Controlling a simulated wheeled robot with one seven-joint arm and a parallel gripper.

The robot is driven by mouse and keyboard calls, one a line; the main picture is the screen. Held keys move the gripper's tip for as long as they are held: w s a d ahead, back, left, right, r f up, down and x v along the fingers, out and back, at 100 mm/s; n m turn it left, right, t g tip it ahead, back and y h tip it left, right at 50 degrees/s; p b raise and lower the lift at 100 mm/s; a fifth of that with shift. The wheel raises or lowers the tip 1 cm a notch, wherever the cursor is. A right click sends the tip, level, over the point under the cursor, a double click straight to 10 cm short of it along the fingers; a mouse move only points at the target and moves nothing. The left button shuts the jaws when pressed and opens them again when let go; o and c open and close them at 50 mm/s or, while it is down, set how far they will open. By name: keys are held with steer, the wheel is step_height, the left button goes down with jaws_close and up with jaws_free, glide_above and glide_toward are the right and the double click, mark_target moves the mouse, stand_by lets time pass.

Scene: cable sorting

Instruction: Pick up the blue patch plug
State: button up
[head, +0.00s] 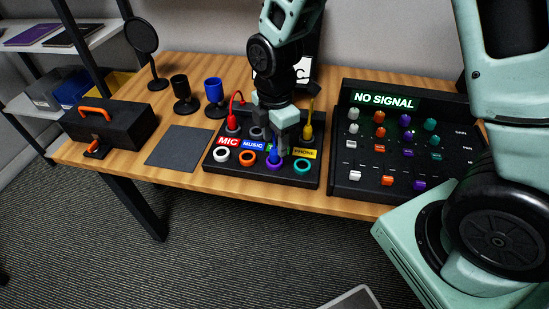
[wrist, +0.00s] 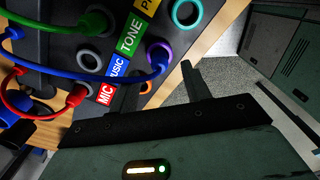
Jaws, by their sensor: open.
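The blue patch plug (head: 273,156) stands in the purple-ringed socket in the front row of the black patch panel (head: 212,165). In the wrist view the blue plug (wrist: 160,63) sits in that ring, its blue cable curving left. My gripper (head: 286,140) is over the panel, close to the blue plug and partly hiding the panel's middle. In the wrist view my gripper (wrist: 160,80) is open, with one dark finger to either side of the blue plug's position. I cannot tell whether a finger touches the plug.
A red plug (head: 232,122) and a yellow plug (head: 307,130) stand in the back row; a green plug (wrist: 97,22) shows in the wrist view. The mixer panel (head: 345,178) is close on the right. A dark mat (head: 180,147) lies bare on the left.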

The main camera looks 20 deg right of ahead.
mark_target(274, 150)
steer(key=shift+f, duration=1.55)
jaws_close()
